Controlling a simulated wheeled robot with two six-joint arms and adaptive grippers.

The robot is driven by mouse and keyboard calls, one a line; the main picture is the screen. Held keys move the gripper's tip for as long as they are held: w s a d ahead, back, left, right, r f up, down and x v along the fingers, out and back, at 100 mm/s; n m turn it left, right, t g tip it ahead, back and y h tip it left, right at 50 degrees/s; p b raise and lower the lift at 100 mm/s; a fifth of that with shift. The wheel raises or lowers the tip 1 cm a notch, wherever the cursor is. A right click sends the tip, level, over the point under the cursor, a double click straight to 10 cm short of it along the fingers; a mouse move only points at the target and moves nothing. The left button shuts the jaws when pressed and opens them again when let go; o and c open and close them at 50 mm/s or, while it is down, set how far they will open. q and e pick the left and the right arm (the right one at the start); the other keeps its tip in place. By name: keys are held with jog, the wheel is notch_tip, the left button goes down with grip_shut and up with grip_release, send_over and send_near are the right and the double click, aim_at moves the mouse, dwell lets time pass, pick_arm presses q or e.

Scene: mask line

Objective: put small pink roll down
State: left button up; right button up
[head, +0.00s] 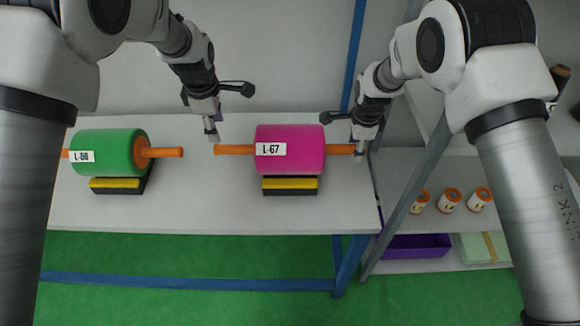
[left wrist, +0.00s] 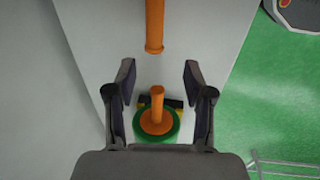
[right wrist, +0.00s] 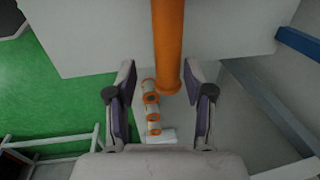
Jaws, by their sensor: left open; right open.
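The pink roll (head: 310,142), labelled L-67, lies level on a black and yellow stand (head: 290,186) on the table. Its orange shaft (head: 235,150) sticks out at both ends. My left gripper (head: 230,112) is open and empty by the shaft's left end; in the left wrist view the shaft end (left wrist: 154,35) shows just ahead of the open fingers (left wrist: 158,85). My right gripper (head: 344,134) is open at the right end; in the right wrist view the shaft (right wrist: 168,45) reaches between its spread fingers (right wrist: 163,85). I cannot tell whether they touch it.
The white table (head: 220,205) is bare between the rolls. At right, a shelf holds several small white and orange spools (head: 449,200), with a purple bin (head: 415,246) below.

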notch_tip(320, 180, up, 9)
jog(key=s, duration=0.1)
jog(key=shift+s, duration=0.3)
